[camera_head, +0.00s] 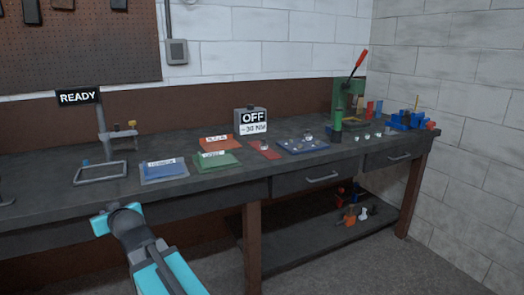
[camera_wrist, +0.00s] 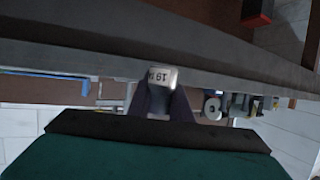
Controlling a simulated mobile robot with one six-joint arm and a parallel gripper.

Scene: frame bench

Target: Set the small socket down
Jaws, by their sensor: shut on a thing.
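The small socket (camera_wrist: 162,76) is a short silver piece with dark markings, seen in the wrist view between the two dark fingers of my gripper (camera_wrist: 160,103). My gripper is shut on it. In the head view my gripper (camera_head: 113,207) is at the lower left, close to the front edge of the workbench (camera_head: 60,200). The socket cannot be made out in the head view. In the wrist view the bench edge runs behind the socket; I cannot tell the gap between them.
On the bench are a blue tray (camera_head: 165,172), a green tray (camera_head: 217,160), an orange tray (camera_head: 216,142), an OFF box (camera_head: 251,122) and a stand with a rectangular frame (camera_head: 101,172). A green press (camera_head: 338,110) stands farther right. Bare bench top lies around the trays.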

